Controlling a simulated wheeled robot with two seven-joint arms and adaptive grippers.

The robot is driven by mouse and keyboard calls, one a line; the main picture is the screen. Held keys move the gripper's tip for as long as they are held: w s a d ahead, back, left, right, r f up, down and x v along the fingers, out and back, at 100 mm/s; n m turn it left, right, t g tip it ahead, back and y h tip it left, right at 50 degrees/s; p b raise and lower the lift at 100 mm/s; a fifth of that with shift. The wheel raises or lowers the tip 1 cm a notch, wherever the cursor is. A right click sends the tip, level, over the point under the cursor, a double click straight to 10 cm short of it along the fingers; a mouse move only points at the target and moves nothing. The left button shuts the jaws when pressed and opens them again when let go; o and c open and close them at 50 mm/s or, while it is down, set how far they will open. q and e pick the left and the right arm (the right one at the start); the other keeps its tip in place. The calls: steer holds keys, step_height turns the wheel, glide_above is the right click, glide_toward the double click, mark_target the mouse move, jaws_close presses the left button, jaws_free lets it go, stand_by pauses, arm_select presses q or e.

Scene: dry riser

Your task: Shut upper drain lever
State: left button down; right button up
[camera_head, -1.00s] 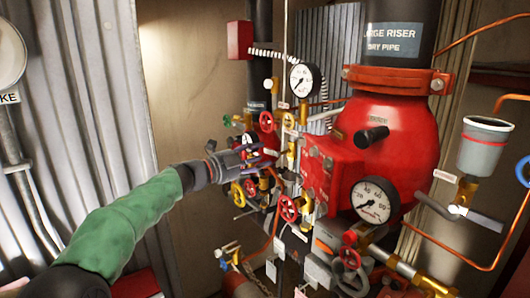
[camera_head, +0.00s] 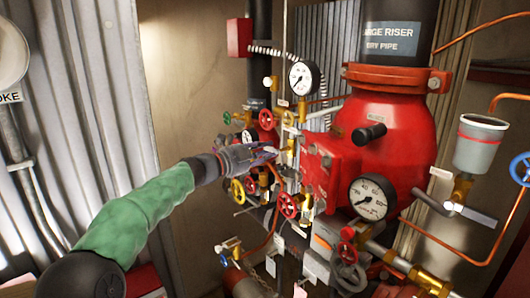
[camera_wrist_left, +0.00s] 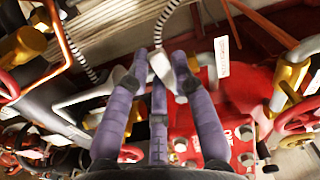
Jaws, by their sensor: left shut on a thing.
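My left gripper (camera_head: 268,154) reaches in from the left to the crowded valve trim beside the red riser valve (camera_head: 392,140). In the left wrist view its purple fingers (camera_wrist_left: 166,68) are closed around a pale grey, flat lever-like piece (camera_wrist_left: 186,83). This piece appears to be the drain lever, but I cannot read a label that confirms it. A white tag (camera_wrist_left: 222,57) hangs just right of the fingertips. In the head view the gripper and the pipework hide the held piece. My right gripper is not in view.
Red and yellow handwheels (camera_head: 289,205) crowd around the gripper. An upper gauge (camera_head: 304,78) and a lower gauge (camera_head: 372,197) stand close by. A grey cup (camera_head: 482,143) is on the right. Free room lies left, before the corrugated wall (camera_head: 95,120).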

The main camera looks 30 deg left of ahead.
arm_select(q)
steer(key=shift+r+m, duration=0.3)
steer(key=shift+m, duration=0.5)
steer(key=shift+a, duration=0.1)
steer(key=c, duration=1)
jaws_free()
steer(key=shift+c, duration=0.2)
steer(key=v, duration=1.2)
